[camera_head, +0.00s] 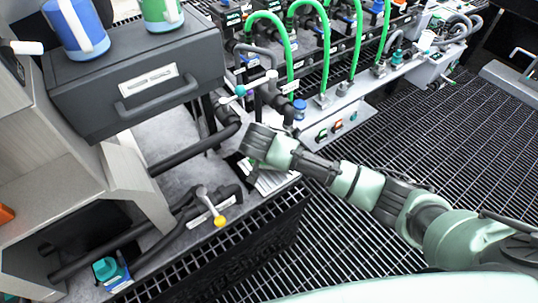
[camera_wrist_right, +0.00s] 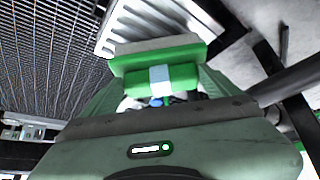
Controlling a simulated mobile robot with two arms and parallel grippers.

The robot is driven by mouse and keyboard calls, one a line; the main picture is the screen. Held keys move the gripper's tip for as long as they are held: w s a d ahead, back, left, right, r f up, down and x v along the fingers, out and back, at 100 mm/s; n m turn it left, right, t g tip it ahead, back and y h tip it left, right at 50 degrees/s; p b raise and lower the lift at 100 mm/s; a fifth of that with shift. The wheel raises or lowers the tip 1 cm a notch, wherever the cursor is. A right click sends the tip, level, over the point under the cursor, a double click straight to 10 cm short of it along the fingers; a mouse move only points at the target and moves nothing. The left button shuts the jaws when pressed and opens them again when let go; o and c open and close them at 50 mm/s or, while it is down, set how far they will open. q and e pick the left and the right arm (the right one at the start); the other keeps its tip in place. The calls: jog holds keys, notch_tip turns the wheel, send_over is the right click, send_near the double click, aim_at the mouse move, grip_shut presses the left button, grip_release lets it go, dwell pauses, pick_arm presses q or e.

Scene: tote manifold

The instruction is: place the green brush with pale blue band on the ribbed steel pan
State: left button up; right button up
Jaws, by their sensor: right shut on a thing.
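The green brush (camera_wrist_right: 183,74) with a pale blue band (camera_wrist_right: 160,81) is held crosswise between the fingers of my right gripper (camera_wrist_right: 150,85) in the right wrist view. A grey strip lies along its far side. The ribbed steel pan (camera_wrist_right: 152,22) is just beyond the brush in that view. In the head view my right gripper (camera_head: 252,160) is over the pan (camera_head: 272,181), hiding part of it; most of the brush is hidden there. I cannot tell whether brush and pan touch. My left gripper is not in view.
A grey drawer box (camera_head: 135,85) with blue and green mugs on top stands at the left. Black pipes and a yellow-tipped valve handle (camera_head: 220,220) lie near the pan. A manifold with green hoses (camera_head: 325,40) is behind. Dark floor grating (camera_head: 440,130) is open at the right.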

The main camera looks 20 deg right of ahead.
jog(key=shift+f, duration=0.6)
jog(key=shift+s, duration=0.1)
jog(key=o, duration=1.2)
jog(key=shift+f, duration=0.15)
jog(key=shift+r, duration=0.25)
jog(key=p+v, duration=0.1)
jog(key=v, duration=1.1)
jog(key=shift+f, duration=0.1)
